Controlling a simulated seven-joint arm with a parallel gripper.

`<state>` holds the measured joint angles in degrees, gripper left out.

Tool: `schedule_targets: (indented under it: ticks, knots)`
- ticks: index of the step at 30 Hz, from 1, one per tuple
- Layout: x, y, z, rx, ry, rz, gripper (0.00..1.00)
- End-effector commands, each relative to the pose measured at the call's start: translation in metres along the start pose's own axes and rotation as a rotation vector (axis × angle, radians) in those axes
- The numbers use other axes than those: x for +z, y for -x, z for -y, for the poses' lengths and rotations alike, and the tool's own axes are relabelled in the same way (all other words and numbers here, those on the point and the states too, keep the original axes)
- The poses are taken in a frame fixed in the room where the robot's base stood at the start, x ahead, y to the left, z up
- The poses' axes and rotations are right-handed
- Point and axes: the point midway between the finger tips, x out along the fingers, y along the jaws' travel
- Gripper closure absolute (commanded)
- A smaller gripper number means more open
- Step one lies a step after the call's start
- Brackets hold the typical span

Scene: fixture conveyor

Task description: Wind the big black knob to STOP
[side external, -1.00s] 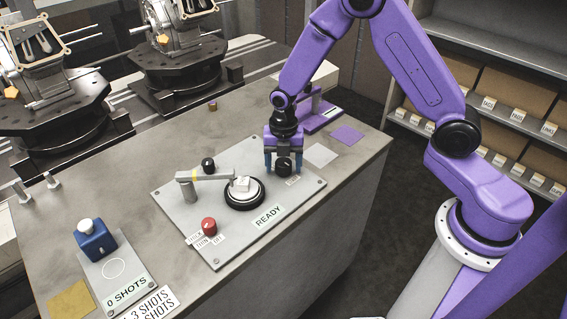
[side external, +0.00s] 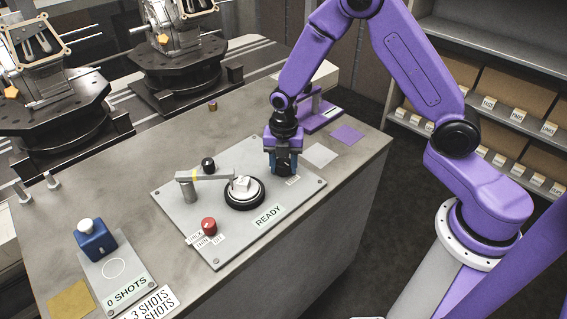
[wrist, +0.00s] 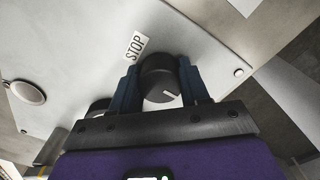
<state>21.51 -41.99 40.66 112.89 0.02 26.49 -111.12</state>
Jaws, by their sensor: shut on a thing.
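The big black knob (wrist: 160,75) stands on the grey panel (side external: 222,252). In the wrist view it sits between the two blue fingers of my gripper (wrist: 160,85), which is shut on it from both sides. A white line on the knob lies at its lower right, on the side away from the white STOP label (wrist: 134,46), which is just up and left of the knob. In the side view my gripper (side external: 281,170) points straight down at the panel's right end, and its fingers hide most of the knob.
The panel also carries a round white-topped dial (side external: 244,192) under a grey arm (side external: 205,178), a small black knob (side external: 208,164), a red knob (side external: 209,226) and a READY label (side external: 268,216). A blue block (side external: 95,240) stands at the bench's left. Loose flat squares lie right of the panel.

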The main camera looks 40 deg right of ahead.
Motion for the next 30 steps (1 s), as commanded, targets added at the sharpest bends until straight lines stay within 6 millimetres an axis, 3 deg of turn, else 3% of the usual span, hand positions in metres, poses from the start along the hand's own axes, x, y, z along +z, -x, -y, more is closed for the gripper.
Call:
schedule_targets:
  ticks: [30]
  knots:
    - [0.0019, 0.0009, 0.0015, 0.002, -0.899, 0.001, 0.85]
